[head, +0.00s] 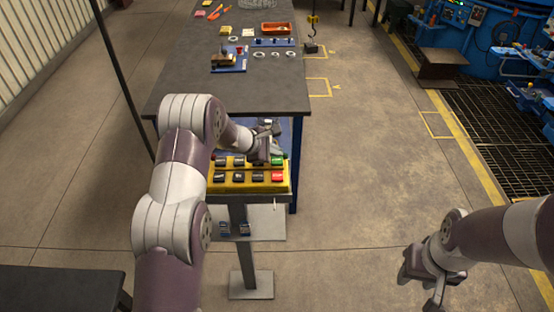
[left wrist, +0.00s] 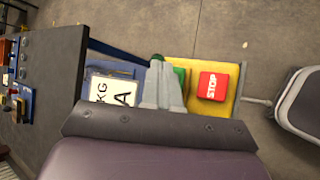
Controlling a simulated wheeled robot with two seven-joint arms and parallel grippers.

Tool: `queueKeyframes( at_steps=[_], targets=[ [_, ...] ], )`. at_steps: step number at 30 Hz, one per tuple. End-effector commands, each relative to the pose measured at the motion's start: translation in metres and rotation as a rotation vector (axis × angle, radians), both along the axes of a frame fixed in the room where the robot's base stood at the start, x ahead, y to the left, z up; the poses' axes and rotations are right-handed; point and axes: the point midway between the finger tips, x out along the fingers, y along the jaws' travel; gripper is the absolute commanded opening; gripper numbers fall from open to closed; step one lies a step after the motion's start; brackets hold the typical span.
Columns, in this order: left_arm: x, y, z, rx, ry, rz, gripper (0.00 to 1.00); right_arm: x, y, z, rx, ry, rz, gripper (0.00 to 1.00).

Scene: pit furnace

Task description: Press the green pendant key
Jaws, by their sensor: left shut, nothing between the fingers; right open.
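The yellow pendant (head: 240,188) stands on a grey post, with two rows of keys on its sloped face. The green key (head: 278,160) is at the right end of its upper row, above the red STOP key (head: 278,177). In the left wrist view the green key (left wrist: 181,75) is partly hidden behind my fingers; the red STOP key (left wrist: 213,86) is clear beside it. My left gripper (head: 266,158) is shut and empty, its fingertips (left wrist: 158,62) over or beside the green key. I cannot tell whether they touch it. My right gripper (head: 425,278) is open and empty, low at right.
A dark workbench (head: 235,92) with small parts and an orange tray (head: 276,29) lies behind the pendant. A dark table corner (head: 60,288) is at lower left. A hook with a weight (head: 311,46) hangs beyond the bench. The floor right of the pendant is free.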

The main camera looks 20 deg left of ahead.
Motion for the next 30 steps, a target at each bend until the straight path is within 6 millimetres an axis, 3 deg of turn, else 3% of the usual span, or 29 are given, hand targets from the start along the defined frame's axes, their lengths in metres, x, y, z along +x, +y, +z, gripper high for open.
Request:
queueKeyframes(
  at_steps=[23,30],
  targets=[
    [0.0000,0.0000,0.0000,0.000,0.000,0.000,0.00,0.0000,0.0000,0.0000,0.000,0.000,0.000,0.43],
    [0.0001,0.0000,-0.0059,0.001,0.000,-0.001,0.00,0.0000,0.0000,-0.0084,0.000,0.000,0.000,0.43]
  ],
)
